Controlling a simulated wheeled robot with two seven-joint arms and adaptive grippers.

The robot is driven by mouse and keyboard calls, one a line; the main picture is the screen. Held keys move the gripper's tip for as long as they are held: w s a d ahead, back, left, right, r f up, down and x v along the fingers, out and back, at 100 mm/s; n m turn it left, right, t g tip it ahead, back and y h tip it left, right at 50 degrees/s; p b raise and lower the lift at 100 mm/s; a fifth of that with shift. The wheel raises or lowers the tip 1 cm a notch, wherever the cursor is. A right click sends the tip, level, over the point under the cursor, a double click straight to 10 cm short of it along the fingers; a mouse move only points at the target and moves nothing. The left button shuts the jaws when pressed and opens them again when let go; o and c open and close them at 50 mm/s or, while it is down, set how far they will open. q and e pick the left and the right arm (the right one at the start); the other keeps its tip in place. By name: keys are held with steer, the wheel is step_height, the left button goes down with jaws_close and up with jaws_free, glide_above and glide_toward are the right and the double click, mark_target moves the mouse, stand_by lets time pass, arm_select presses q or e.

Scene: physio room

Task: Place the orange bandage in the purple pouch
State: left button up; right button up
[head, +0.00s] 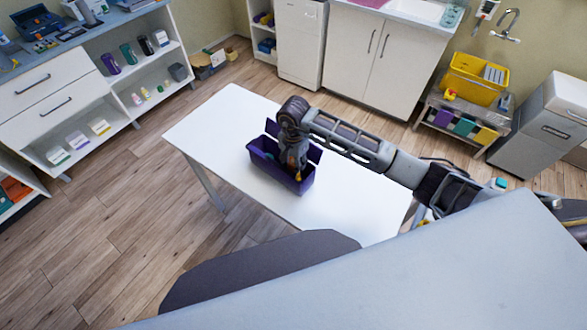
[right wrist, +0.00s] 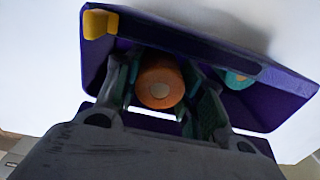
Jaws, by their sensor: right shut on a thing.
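The purple pouch (head: 262,172) stands open on the white table in the head view. It also fills the upper part of the right wrist view (right wrist: 275,98), with a yellow tab at one corner. My right gripper (head: 297,172) reaches down into the pouch. In the right wrist view my right gripper (right wrist: 160,98) is shut on the orange bandage (right wrist: 160,80), a roll seen end-on between the fingers. The bandage is at the pouch's opening; whether it touches the bottom I cannot tell. A teal roll (right wrist: 238,80) lies inside the pouch beside it. My left gripper is not in view.
The white table (head: 215,125) is otherwise clear around the pouch. A shelf unit (head: 85,100) stands at the left, and a sink cabinet (head: 380,55) at the back. A trolley with a yellow bin (head: 475,80) stands at the right.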

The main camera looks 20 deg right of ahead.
mark_target(293, 169)
steer(key=shift+f, duration=0.1)
steer(key=shift+f, duration=1.8)
steer(key=shift+f, duration=0.15)
steer(key=o, duration=1)
